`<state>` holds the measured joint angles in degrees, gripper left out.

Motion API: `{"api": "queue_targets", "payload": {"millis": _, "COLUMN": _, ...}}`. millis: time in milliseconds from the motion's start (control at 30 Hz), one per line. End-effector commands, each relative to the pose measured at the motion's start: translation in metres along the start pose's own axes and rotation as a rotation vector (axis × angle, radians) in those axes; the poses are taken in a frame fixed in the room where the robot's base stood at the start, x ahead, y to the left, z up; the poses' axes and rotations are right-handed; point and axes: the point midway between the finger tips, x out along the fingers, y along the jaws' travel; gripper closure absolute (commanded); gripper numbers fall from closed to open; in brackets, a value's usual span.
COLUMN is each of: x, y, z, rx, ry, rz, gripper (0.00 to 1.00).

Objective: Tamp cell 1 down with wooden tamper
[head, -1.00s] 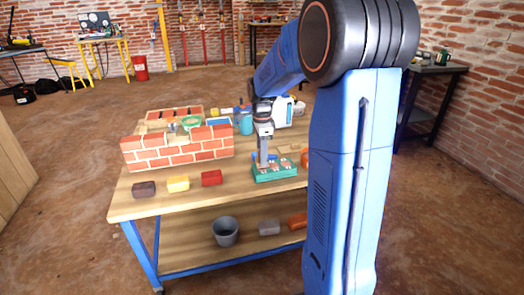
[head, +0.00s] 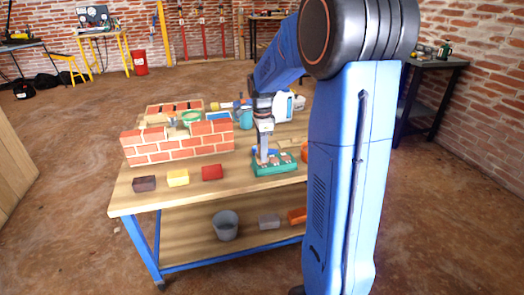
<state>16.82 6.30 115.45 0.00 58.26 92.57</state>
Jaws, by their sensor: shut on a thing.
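My gripper (head: 264,124) points down over the green tray of cells (head: 274,170) at the right of the workbench. It is shut on the wooden tamper (head: 263,146), a pale upright piece whose lower end is at the left part of the tray. I cannot tell whether the tamper touches what is in the cell. Several small reddish and pale patches show in the tray's other cells. The numbering of the cells is too small to read.
A brick wall model (head: 178,150) stands left of the tray. A grey bucket (head: 225,225) is on the lower shelf. My arm hides the bench's right end.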

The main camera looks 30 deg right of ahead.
Motion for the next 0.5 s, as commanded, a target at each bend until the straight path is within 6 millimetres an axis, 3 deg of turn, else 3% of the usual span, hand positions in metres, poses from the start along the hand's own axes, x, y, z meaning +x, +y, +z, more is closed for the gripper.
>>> {"api": "queue_targets", "payload": {"millis": 500, "x": 0.0051, "y": -0.0001, "z": 0.0000, "rx": 0.000, "ry": 0.000, "rz": 0.000, "gripper": 0.89}}
